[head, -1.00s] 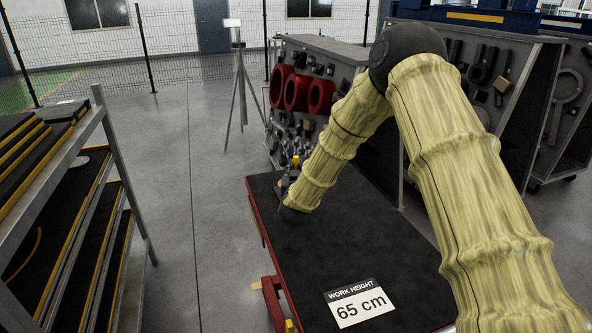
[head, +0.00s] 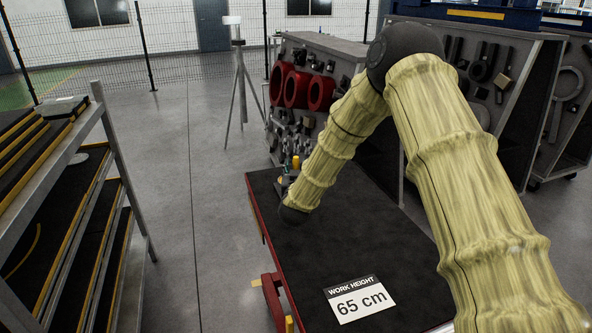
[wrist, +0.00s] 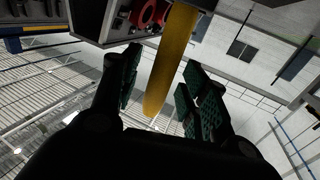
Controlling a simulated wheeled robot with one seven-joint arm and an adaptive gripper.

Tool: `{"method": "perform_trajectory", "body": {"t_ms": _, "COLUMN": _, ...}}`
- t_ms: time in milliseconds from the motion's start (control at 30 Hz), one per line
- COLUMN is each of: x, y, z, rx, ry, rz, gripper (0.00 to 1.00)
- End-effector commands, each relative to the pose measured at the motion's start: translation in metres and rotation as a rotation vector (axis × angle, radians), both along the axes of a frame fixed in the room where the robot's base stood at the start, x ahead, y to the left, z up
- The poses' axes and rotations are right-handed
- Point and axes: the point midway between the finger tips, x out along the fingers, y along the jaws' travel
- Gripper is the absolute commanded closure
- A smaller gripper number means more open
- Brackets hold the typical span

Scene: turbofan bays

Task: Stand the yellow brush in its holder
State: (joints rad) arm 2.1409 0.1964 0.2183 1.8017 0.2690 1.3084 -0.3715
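The yellow brush shows as a long yellow shaft (wrist: 172,62) in the wrist view, running down from the top edge between the two fingers of my gripper (wrist: 160,88). The fingers, with green pads, stand apart on either side of it. A gap shows on the left side, and the right pad is close to it; I cannot tell whether it touches. In the head view a small yellow tip (head: 296,162) shows at the far end of the dark table, beside the end of my arm. My arm hides most of that spot, and I cannot make out the holder.
The dark table top (head: 330,240) has a red edge and a "65 cm" sign (head: 360,300); its middle is clear. A grey cabinet with red rings (head: 296,90) stands behind it. A shelf rack (head: 75,190) is on the left, with open floor between.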

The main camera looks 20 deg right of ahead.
Motion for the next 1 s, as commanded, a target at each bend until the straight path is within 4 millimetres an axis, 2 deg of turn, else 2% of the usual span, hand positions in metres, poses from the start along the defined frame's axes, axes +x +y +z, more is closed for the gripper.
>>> {"method": "perform_trajectory", "body": {"t_ms": 233, "x": -0.002, "y": 0.001, "z": 0.000, "rx": 0.000, "ry": 0.001, "rz": 0.000, "gripper": 0.56}}
{"method": "perform_trajectory", "body": {"t_ms": 367, "x": -0.012, "y": 0.004, "z": 0.000, "rx": -0.001, "ry": 0.001, "rz": 0.001, "gripper": 0.56}}
{"method": "perform_trajectory", "body": {"t_ms": 800, "x": -0.084, "y": 0.028, "z": -0.001, "rx": -0.001, "ry": 0.003, "rz": 0.001, "gripper": 0.56}}
{"method": "perform_trajectory", "body": {"t_ms": 1000, "x": -0.106, "y": 0.035, "z": -0.001, "rx": 0.000, "ry": 0.001, "rz": 0.001, "gripper": 0.56}}
